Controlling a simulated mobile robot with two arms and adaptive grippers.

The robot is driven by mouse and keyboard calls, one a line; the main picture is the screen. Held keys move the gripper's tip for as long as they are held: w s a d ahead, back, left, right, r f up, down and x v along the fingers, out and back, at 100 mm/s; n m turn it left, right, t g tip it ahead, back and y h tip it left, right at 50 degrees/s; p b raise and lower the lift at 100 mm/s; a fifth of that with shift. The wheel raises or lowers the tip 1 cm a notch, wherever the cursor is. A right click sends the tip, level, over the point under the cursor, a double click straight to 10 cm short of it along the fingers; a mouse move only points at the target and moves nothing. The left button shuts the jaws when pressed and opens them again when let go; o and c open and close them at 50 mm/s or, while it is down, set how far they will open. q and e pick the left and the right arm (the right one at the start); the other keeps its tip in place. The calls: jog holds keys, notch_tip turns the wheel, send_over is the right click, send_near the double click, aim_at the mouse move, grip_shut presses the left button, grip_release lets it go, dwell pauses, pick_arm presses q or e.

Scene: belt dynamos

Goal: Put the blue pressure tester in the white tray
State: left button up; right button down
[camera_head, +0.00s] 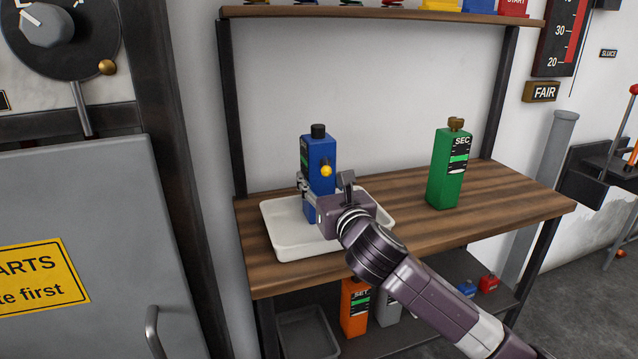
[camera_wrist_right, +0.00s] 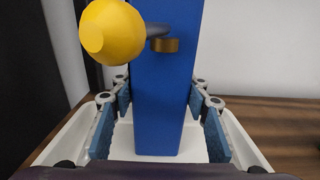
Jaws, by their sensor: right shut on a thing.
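The blue pressure tester (camera_head: 318,147) has a black cap and a yellow knob and stands roughly upright over the white tray (camera_head: 290,245) on the wooden bench. My right gripper (camera_head: 322,190) is shut on the tester's lower part. In the right wrist view, the tester (camera_wrist_right: 163,100) is between the blue finger pads of the gripper (camera_wrist_right: 160,115), with the white tray (camera_wrist_right: 65,135) around its lower end. I cannot tell whether its base touches the tray floor. My left gripper is not in view.
A green tester (camera_head: 450,167) stands to the right on the wooden bench (camera_head: 500,205). An upper shelf (camera_head: 380,12) holds colored items. Below the bench are an orange tester (camera_head: 354,305), a grey bin (camera_head: 305,330) and small red and blue items.

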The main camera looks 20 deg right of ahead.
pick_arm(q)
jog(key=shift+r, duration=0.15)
pick_arm(e)
jog(key=shift+r, duration=0.15)
jog(key=c, duration=1.1)
grip_release()
jog(key=shift+f, duration=0.2)
jog(key=shift+s, duration=0.15)
jog(key=shift+s, duration=0.3)
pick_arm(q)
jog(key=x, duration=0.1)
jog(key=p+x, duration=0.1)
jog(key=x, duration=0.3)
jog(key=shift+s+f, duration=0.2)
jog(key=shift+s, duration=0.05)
pick_arm(e)
jog(key=s, duration=1.1)
jog(key=shift+s+d, duration=0.1)
jog(key=shift+d, duration=0.1)
